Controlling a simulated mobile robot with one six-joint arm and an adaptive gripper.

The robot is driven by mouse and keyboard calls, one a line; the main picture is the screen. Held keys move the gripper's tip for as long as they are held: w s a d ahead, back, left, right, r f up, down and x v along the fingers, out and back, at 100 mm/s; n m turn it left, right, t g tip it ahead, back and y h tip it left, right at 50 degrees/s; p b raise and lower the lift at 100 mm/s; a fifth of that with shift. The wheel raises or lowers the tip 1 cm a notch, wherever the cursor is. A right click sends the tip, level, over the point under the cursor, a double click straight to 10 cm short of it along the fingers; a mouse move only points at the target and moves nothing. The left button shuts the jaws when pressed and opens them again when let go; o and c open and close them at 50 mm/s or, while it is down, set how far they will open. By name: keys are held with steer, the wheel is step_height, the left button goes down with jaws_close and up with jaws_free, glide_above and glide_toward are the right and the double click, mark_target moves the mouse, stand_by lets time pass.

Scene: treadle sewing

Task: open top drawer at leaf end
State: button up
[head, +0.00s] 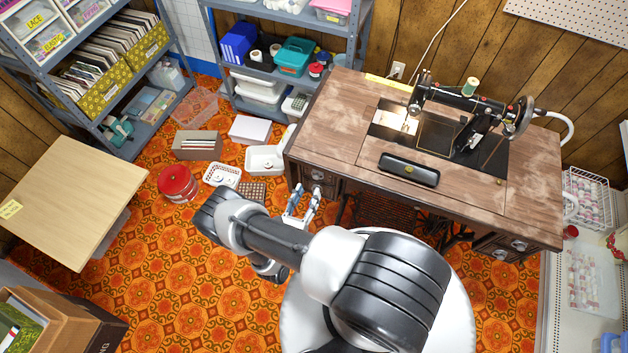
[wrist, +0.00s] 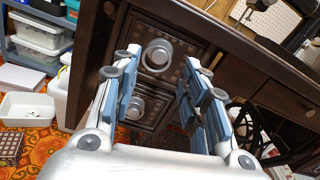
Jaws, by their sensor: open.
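The sewing table (head: 330,110) has a stack of dark carved drawers under its left end. The top drawer (head: 318,176) shows a round metal ring pull (wrist: 158,55) in the wrist view, and the drawer looks closed. A lower drawer with a similar pull (wrist: 130,105) is beneath it. My gripper (head: 307,197) is open and empty in front of these drawers. In the wrist view its fingers (wrist: 157,75) stand left and right of the top pull, which shows between them. I cannot tell whether they touch it.
The black sewing machine (head: 465,105) and a black case (head: 409,169) are on the tabletop. On the floor to the left are a red tin (head: 178,183), a white bin (head: 266,158) and a white basket (head: 222,174). More drawers (head: 510,246) are under the right end.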

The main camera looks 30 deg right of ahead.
mark_target(315, 178)
steer(key=x, duration=0.6)
steer(key=shift+w+d+b, duration=0.15)
steer(key=shift+d+b, duration=0.05)
steer(key=shift+b, duration=0.2)
steer(key=shift+c, duration=0.2)
jaws_close()
